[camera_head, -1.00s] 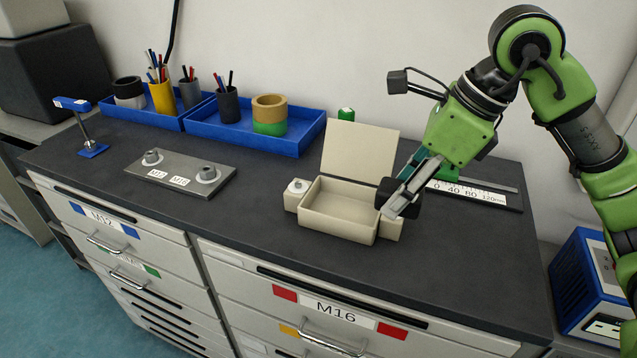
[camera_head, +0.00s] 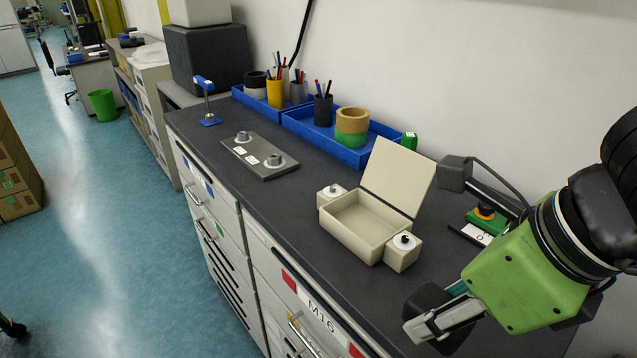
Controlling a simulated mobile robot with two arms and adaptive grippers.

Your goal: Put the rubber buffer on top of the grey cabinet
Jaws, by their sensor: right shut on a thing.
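My right gripper (camera_head: 432,322) is at the lower right, in front of the worktop's front edge or over it. It is shut on a dark, rounded thing, which looks like the rubber buffer (camera_head: 425,299); a finger and the green gripper body hide part of it. The grey drawer cabinet (camera_head: 257,262) with the black worktop runs along the wall. A paler cabinet (camera_head: 156,105) stands farther back, so which one is the task's grey cabinet is not certain. My left gripper is out of view.
An open beige box (camera_head: 350,243) with a knobbed block on each side stands on the worktop. Beyond are a metal plate (camera_head: 262,172), blue trays (camera_head: 325,135) and a blue stand (camera_head: 207,100). A green-and-black device (camera_head: 487,217) lies at right.

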